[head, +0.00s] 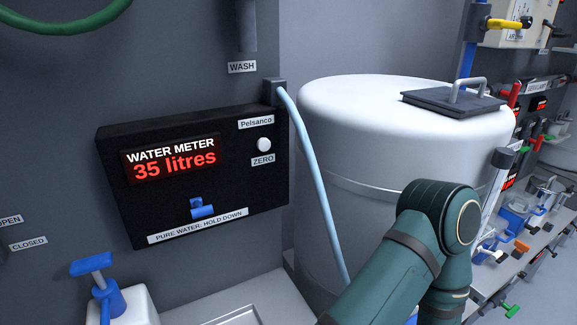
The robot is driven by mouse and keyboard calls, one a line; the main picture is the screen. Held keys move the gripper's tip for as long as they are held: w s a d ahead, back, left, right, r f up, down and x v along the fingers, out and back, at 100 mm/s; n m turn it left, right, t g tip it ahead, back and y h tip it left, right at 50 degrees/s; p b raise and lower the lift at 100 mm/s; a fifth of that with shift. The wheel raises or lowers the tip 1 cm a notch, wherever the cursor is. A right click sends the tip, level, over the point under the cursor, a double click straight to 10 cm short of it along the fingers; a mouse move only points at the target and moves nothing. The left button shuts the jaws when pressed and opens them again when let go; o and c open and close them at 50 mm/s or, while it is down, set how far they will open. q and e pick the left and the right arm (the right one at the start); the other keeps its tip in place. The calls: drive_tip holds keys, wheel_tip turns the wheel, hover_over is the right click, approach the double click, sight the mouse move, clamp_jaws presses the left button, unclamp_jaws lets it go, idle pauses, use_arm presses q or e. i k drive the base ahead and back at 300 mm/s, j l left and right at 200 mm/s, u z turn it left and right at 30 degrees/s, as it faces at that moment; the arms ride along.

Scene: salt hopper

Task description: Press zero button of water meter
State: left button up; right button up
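The water meter (110,190) is a black box on the grey wall in the head view, left of centre. Its red display (175,160) reads "35 litres". The zero button (264,145) is a small round white knob at the box's upper right. A "ZERO" label (263,160) sits just below it. Nothing covers the button. A blue lever (203,211) is lower on the box, above the label "PURE WATER: HOLD DOWN". A green arm of mine shows at the lower right, but neither gripper is in view.
A pale blue hose (312,170) runs down from beside the box. A large white tank (345,130) with a dark handled lid (455,101) stands to the right. A blue-handled valve (93,265) is at lower left. The space before the button looks clear.

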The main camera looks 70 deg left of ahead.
sight(263, 144)
drive_tip(key=l, duration=0.35)
drive_tip(key=k+l, duration=0.15)
drive_tip(key=l, duration=0.2)
drive_tip(key=l+u, duration=0.2)
drive_tip(key=u, duration=0.3)
drive_tip(key=k+l+u, duration=0.1)
drive_tip(key=u, duration=0.4)
drive_tip(key=l+u, duration=0.1)
drive_tip(key=u, duration=1.6)
